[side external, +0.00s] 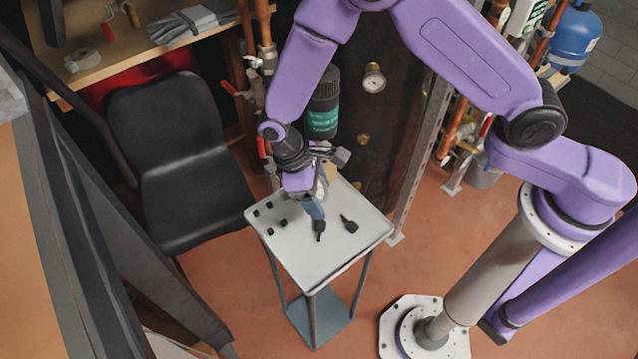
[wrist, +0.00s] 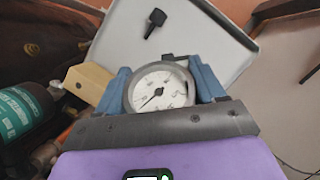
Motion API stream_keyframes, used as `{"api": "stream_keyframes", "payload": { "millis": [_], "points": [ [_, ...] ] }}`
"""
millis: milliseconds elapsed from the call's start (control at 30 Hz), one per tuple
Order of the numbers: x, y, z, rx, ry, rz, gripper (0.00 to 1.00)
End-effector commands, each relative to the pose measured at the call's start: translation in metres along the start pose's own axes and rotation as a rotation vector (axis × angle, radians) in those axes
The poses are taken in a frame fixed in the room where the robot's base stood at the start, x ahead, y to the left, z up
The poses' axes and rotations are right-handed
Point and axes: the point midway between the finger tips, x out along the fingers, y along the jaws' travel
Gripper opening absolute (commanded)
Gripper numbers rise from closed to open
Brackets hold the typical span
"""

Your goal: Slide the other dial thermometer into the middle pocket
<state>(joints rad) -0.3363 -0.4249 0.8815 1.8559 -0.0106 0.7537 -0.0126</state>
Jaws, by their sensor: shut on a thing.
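My gripper (side external: 316,205) is shut on a dial thermometer, low over the small grey table. In the wrist view, its round white dial (wrist: 160,90) with a dark rim and needle sits between the blue fingers and faces the camera. In the side view the dial is mostly hidden by the gripper; a dark tip (side external: 319,230) shows below the fingers, and I cannot tell whether it touches the tabletop. Several small black squares (side external: 270,233) are at the table's left side; I cannot tell whether they are pockets. No pocket is clearly seen in the wrist view.
A black piece (side external: 350,224) lies on the grey tabletop (side external: 325,265), right of the gripper; it also shows in the wrist view (wrist: 155,20). A dark bottle (side external: 323,105) stands behind the table. A black chair (side external: 190,180) is at left. The tabletop's front is clear.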

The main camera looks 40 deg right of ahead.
Motion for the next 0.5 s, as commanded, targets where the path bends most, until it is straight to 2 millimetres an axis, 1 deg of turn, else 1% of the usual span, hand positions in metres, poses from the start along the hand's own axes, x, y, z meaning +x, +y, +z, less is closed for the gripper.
{"api": "stream_keyframes", "payload": {
  "millis": [200,500],
  "points": [
    [0.018,0.000,-0.006,-0.001,-0.002,0.001,0.37],
    [0.039,0.000,-0.014,-0.002,-0.002,0.001,0.37]
  ]
}}
